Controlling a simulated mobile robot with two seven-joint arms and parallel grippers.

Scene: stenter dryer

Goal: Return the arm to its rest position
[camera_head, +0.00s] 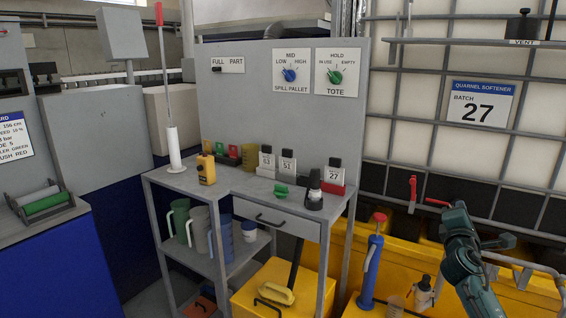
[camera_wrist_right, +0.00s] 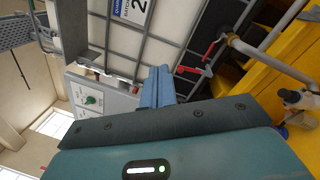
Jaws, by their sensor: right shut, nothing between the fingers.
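My right arm (camera_head: 468,262) comes up from the lower right in the head view, in front of the yellow spill pallet and the caged tote. In the right wrist view, the blue fingers of my right gripper (camera_wrist_right: 158,86) are together with nothing between them. They point toward the tote cage, and I cannot tell how far off it is. The red valve handles (camera_wrist_right: 187,70) are to the right of the fingers in that view. In the head view a red handle (camera_head: 412,194) stands left of my arm, apart from it. My left gripper is not in view.
The tote cage (camera_head: 436,88) bears a blue "27" label (camera_head: 480,104). A grey workbench (camera_head: 232,183) with bottles and a timer stands left. A blue pump with a red top (camera_head: 371,268) and a spray bottle (camera_head: 424,292) stand near my arm. A pipe (camera_head: 520,262) runs right of it.

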